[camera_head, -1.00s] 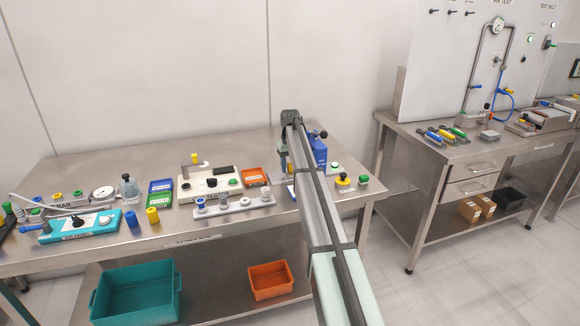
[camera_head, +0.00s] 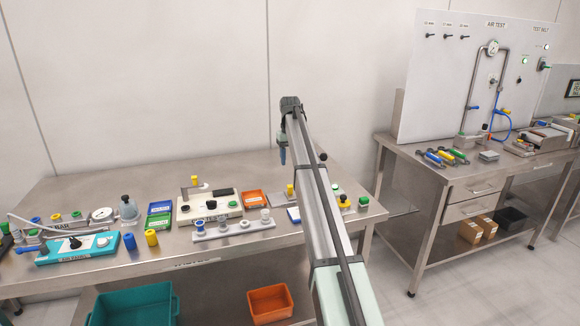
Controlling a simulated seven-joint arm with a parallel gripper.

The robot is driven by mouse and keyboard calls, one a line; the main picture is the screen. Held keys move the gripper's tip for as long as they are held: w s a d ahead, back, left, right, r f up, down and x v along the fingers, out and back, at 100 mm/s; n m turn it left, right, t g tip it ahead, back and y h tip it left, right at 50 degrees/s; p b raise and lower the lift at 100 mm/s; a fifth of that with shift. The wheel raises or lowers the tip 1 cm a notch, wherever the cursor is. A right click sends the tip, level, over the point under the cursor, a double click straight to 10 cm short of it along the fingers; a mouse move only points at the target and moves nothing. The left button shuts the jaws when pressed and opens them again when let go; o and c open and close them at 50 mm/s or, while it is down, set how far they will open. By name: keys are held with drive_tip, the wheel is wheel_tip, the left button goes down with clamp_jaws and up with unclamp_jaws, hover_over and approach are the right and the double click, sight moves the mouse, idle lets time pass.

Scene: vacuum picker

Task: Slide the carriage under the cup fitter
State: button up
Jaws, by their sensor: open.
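My gripper (camera_head: 282,158) points down at the end of my arm, above the right part of the left bench. It is open, and nothing shows between its fingers. My arm covers most of what I take to be the cup fitter; a dark knob (camera_head: 322,157) shows just right of the arm. A yellow knob (camera_head: 290,190) stands below and slightly right of the gripper, apart from it. It may belong to the carriage, but I cannot tell. A white plate with a blue edge (camera_head: 293,214) shows left of the arm, partly hidden.
A grey rack with several cups (camera_head: 233,230), a cream fixture (camera_head: 211,202) and an orange tray (camera_head: 253,199) lie left of my arm. A teal fixture (camera_head: 78,249) lies further left. A green button (camera_head: 363,201) stands at the right end. The bench's back strip is clear.

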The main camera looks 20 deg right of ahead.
drive_tip(key=shift+r, duration=0.25)
drive_tip(key=n+g+h, duration=0.1)
drive_tip(key=n+h, duration=0.5)
drive_tip(key=n, duration=0.2)
approach(290, 187)
wheel_tip(290, 187, down, 2)
drive_tip(key=a+n+h, duration=0.2)
drive_tip(key=n, duration=0.1)
drive_tip(key=a+f+n+h, duration=0.1)
drive_tip(key=a+n+h, duration=0.1)
drive_tip(key=a+f+n+h, duration=0.1)
drive_tip(key=a+n+h, duration=0.1)
drive_tip(key=n, duration=0.1)
drive_tip(key=shift+s+a+n+t+h, duration=0.25)
drive_tip(key=shift+s+n+t+h, duration=0.05)
drive_tip(key=shift+s+t, duration=0.1)
drive_tip(key=shift+a+n+h, duration=0.4)
drive_tip(key=shift+a+n, duration=0.1)
drive_tip(key=shift+n, duration=0.1)
drive_tip(key=x, duration=1.3)
drive_tip(key=shift+d, duration=0.3)
clamp_jaws()
